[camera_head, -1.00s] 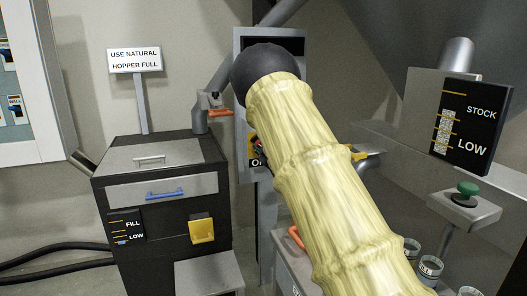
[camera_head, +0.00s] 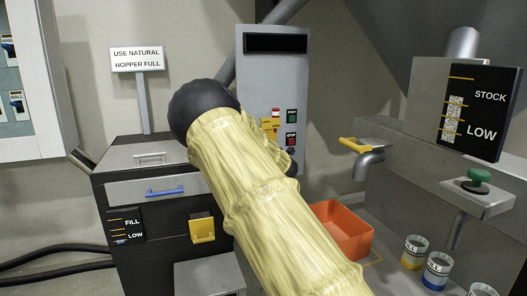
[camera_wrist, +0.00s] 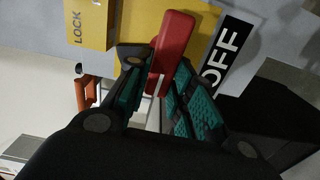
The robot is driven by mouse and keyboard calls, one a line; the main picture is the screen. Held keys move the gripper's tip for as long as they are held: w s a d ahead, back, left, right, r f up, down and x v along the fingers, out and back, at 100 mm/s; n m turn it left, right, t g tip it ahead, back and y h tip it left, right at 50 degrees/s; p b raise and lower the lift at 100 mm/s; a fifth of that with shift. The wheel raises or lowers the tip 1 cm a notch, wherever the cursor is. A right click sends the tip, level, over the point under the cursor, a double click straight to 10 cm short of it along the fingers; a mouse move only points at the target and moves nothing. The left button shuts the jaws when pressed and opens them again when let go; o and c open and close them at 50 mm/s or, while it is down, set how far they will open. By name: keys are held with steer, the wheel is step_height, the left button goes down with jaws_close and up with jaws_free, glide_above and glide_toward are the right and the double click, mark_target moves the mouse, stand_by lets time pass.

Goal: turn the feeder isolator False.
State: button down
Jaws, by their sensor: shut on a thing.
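The feeder isolator's red handle (camera_wrist: 173,50) stands out from a yellow plate (camera_wrist: 205,14) in the wrist view. A black OFF label (camera_wrist: 222,55) lies right of it, tilted in the picture. My gripper (camera_wrist: 155,85) is at the handle's lower end, its teal-padded fingers shut on it. How deep the grip is cannot be told.
A yellow LOCK block (camera_wrist: 88,22) sits left of the handle. In the head view, the cabinet has green and red buttons (camera_head: 291,128). A black hopper (camera_head: 115,190) stands left. An orange bin (camera_head: 345,229), several cups and a yellow-handled spout (camera_head: 358,146) are right.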

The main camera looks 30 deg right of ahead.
steer(key=shift+f, duration=0.15)
stand_by(0.3)
steer(key=c, duration=1.2)
jaws_free()
steer(key=shift+c, duration=0.2)
steer(key=v, duration=1.2)
